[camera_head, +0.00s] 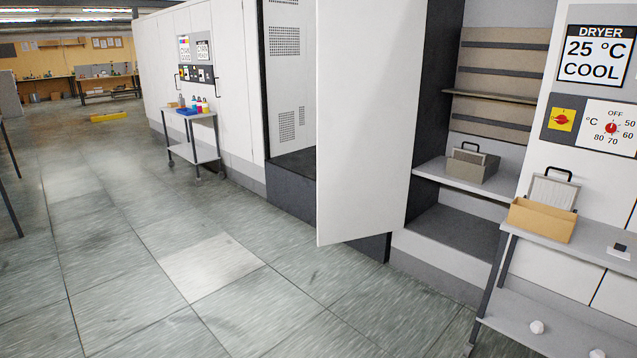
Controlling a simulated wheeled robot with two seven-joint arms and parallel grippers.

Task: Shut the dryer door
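The dryer (592,73) is a white cabinet at the right, with a sign reading DRYER 25 °C COOL. Its door (362,120) is a tall plain white panel that stands open, swung out toward me near the middle of the picture. Inside the open bay are shelves, and a grey box with a dark handle (470,165) sits on the lower shelf. No handle shows on the door face I see. Neither of my grippers is in view.
A grey cart (590,238) at the right front carries a cardboard box (543,218). A small cart (207,152) with bottles stands farther back. The tiled floor (150,230) left of the door is clear.

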